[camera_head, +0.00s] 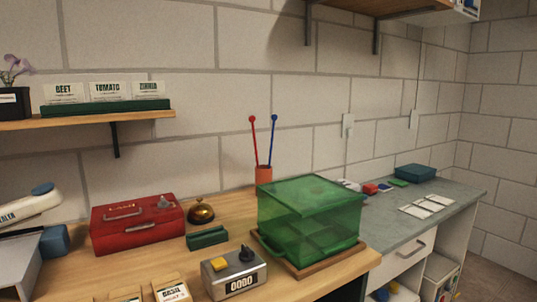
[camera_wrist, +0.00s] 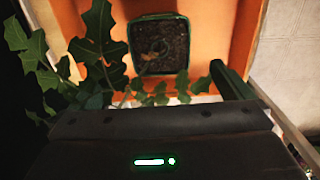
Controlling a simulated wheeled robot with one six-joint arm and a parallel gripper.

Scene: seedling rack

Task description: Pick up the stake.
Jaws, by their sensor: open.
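No thing in view is plainly the stake. In the head view, a thin red rod (camera_head: 254,140) and a thin blue rod (camera_head: 272,140), both with round tops, stand in an orange cup (camera_head: 264,176) on the wooden bench; I cannot tell whether either is a stake. In the wrist view, my gripper (camera_wrist: 160,122) shows as a dark body along the bottom, with nothing seen held. Ahead of it are green lobed leaves (camera_wrist: 97,50) and a square pot (camera_wrist: 132,62) of dark soil. A dark green bar (camera_wrist: 230,80) slants at the right; I cannot tell what it is.
The pot sits in an orange container (camera_wrist: 226,20). On the bench are a red toolbox (camera_head: 125,238), a brass bell (camera_head: 201,212), a counter box (camera_head: 236,278) and a translucent green bin (camera_head: 300,220). A shelf (camera_head: 60,124) with seed packets hangs at the left.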

